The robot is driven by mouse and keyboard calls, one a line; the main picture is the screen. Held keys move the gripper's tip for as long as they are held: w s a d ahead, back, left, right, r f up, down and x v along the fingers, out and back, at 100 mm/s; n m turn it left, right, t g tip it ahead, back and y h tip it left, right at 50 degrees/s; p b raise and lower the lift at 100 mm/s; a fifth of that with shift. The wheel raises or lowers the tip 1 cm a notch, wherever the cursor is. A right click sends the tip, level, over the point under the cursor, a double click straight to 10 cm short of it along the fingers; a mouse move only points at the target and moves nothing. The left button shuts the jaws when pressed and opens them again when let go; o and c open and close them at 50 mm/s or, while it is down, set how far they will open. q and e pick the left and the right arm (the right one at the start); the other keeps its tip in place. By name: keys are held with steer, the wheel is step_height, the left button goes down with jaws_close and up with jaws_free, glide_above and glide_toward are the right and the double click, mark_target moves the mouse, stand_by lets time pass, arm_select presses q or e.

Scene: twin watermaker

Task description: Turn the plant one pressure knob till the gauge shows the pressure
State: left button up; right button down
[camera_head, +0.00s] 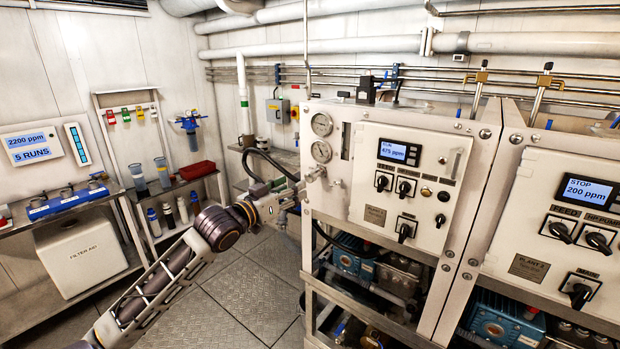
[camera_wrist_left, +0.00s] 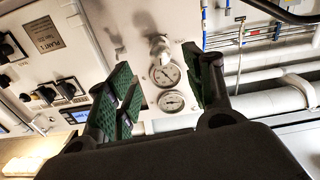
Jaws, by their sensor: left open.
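The plant one panel (camera_head: 375,205) stands at the middle right, with two round gauges beside it, an upper gauge (camera_head: 322,124) and a lower gauge (camera_head: 321,151). A pale metal pressure knob (camera_head: 317,172) sits just below the lower gauge. In the left wrist view, turned upside down, the knob (camera_wrist_left: 158,46) shows between and beyond the open fingers. Both gauges show there too, their readings too small to tell. My left gripper (camera_head: 296,188) is open, close in front of the knob and slightly below; contact cannot be told. My right gripper is not in view.
Plant one's display (camera_head: 398,151) reads RUN, 475 ppm. A second panel (camera_head: 570,215), with a display reading STOP, stands at the right. A black hose (camera_head: 268,158) runs behind my left gripper. A shelf bench (camera_head: 75,205) stands at the left; the floor between is clear.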

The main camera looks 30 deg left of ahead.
mark_target(309, 178)
arm_select(q)
steer(key=shift+w+d+p, duration=0.15)
steer(key=shift+w+p, duration=0.2)
steer(key=shift+w, duration=2.1)
steer(key=shift+w+d+p, duration=0.2)
steer(key=shift+w+p, duration=0.15)
steer(key=shift+w, duration=1.85)
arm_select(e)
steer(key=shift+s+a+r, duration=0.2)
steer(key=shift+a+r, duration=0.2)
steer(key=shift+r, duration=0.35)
arm_select(q)
steer(key=c, duration=1)
steer(key=shift+c, duration=0.2)
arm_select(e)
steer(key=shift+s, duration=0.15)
arm_select(q)
steer(key=shift+m, duration=0.3)
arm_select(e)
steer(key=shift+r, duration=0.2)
